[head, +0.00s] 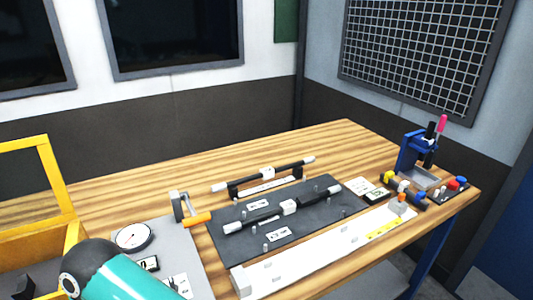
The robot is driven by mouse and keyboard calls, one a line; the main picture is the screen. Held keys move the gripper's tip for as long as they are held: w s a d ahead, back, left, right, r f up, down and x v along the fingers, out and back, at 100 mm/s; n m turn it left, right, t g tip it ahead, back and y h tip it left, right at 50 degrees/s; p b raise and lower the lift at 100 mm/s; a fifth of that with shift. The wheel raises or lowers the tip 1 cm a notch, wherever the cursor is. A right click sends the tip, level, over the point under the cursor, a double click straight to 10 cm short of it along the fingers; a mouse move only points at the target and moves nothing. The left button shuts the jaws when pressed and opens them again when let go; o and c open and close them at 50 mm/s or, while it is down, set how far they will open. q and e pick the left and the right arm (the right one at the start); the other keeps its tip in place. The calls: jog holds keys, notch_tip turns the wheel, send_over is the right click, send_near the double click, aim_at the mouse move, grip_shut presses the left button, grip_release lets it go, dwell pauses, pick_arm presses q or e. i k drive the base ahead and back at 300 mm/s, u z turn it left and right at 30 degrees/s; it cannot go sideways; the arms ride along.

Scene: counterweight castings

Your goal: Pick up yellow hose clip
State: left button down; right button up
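A small yellow piece (388,177), which may be the yellow hose clip, sits at the right end of the wooden table, among small dark and grey parts. It is too small to make out its shape clearly. Neither gripper is in view. A teal and black link, seemingly of my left arm, shows at the bottom left, far from the yellow piece.
A dark mat (255,240) holds a black bar with white ends. A long white rail (310,252) lies along the front edge. A blue press (412,150) stands at the right. A round gauge (133,236) and orange-handled clamp (197,219) lie left. The back left tabletop is clear.

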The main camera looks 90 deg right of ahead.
aim_at(390, 174)
jog(key=z, duration=0.2)
jog(key=k, duration=2.75)
jog(key=z, duration=1.3)
jog(key=i, duration=1)
